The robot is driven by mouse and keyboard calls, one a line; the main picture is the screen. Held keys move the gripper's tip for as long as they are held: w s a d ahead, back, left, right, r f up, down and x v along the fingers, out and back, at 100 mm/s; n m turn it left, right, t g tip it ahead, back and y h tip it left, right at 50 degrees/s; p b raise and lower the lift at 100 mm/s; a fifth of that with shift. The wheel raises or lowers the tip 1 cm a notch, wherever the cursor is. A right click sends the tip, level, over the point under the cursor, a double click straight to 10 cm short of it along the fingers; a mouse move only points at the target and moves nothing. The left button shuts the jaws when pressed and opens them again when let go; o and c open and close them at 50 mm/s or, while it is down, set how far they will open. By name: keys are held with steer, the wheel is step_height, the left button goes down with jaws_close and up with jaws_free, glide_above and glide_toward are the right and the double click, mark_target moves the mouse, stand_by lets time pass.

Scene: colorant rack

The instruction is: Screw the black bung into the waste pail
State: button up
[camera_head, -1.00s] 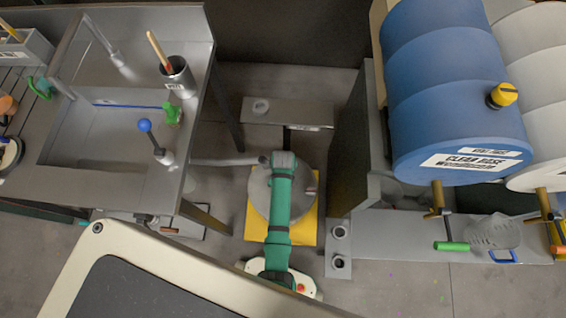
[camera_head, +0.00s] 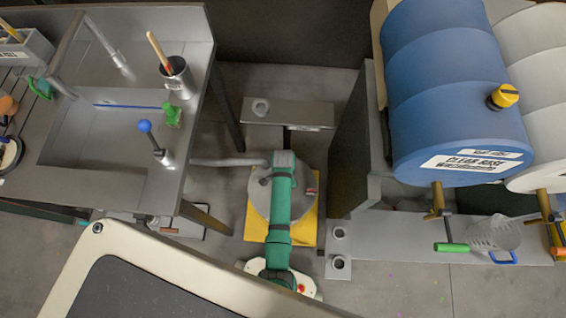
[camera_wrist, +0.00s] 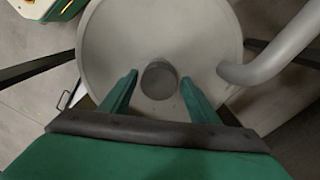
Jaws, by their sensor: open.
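The waste pail (camera_head: 256,203) is a grey drum under my green arm in the head view. Its round light-grey lid (camera_wrist: 110,40) fills the upper middle of the wrist view. A dark-grey round spot (camera_wrist: 159,80) lies in the lid; I cannot tell whether it is the black bung seated there or the bare opening. My gripper (camera_wrist: 158,77) is open, with its two green fingertips on either side of this spot, apart from each other. Whether they touch anything is unclear. In the head view my arm hides the gripper and the lid's middle.
A grey pipe (camera_wrist: 275,60) enters the lid's right side in the wrist view; in the head view it runs from the sink bench (camera_head: 110,150) at left. The pail stands on a yellow base (camera_head: 307,228). A blue drum (camera_head: 450,90) and rack stand at right.

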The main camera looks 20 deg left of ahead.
steer(key=shift+n, duration=0.4)
steer(key=shift+s, duration=0.2)
steer(key=c, duration=1)
steer(key=m, duration=0.7)
steer(key=shift+f, duration=0.1)
steer(key=m, duration=0.7)
steer(key=o, duration=1)
